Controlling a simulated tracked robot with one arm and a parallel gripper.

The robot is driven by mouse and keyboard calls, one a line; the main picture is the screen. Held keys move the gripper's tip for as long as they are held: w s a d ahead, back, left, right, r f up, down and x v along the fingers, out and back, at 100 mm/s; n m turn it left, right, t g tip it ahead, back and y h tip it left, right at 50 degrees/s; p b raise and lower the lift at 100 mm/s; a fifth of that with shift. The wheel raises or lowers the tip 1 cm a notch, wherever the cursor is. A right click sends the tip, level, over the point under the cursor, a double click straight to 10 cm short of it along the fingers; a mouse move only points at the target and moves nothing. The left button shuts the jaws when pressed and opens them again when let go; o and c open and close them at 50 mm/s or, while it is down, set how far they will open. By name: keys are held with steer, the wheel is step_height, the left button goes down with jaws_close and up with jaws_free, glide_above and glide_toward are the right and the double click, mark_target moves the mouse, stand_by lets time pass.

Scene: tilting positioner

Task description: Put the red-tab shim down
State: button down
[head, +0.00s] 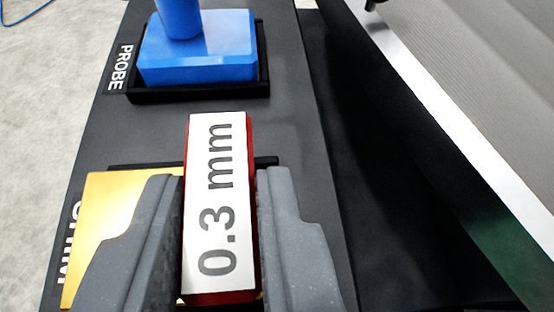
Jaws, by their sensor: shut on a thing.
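The red-tab shim (252,150) shows in the head view as a red block with a white label reading "0.3 mm". My gripper (220,185) is shut on it, with one grey finger on each side. A gold-coloured plate (115,205) lies below and to the left of the shim, partly hidden by the left finger. A black rim (268,161) shows behind the shim at the far edge of that place. I cannot tell whether the shim touches the surface below it.
A blue block with a round post (195,62) sits in a black tray (200,92) beside a "PROBE" label (120,68). The dark shelf (290,120) has bare room right of the trays. A grey, white-edged surface (470,80) lies at the right, across a dark gap.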

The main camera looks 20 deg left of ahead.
steer(key=shift+w+f, duration=0.15)
steer(key=shift+w, duration=0.4)
step_height(320, 180, down, 4)
steer(key=b, duration=0.3)
steer(key=shift+r, duration=0.3)
steer(key=c, duration=1.3)
jaws_free()
steer(key=p+v, duration=0.3)
steer(key=v, duration=0.9)
steer(key=shift+p, duration=0.4)
